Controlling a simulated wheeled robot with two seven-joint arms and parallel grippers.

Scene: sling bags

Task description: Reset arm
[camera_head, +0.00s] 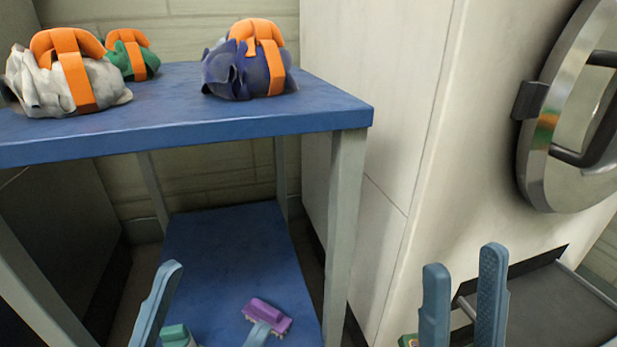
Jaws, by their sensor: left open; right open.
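My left gripper (212,297) is open at the bottom left, in front of the lower blue shelf. Its left finger shows clearly; a blue-grey piece beside the purple brush may be its other finger. My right gripper (465,262) is open and empty at the bottom right, fingers pointing up, in front of the white machine. Both arms are below the picture edge. On the blue table top stand three bundles with orange straps: a whitish one (28,85) at left, a green one (120,57) behind it, and a dark blue one (222,75) at right.
The blue table (180,122) has grey legs and a lower shelf (225,245). A purple brush (268,314) and a green item (175,334) lie low on the shelf. The white machine (400,130) with a round metal door (540,165) stands at right, above a dark tray (545,305).

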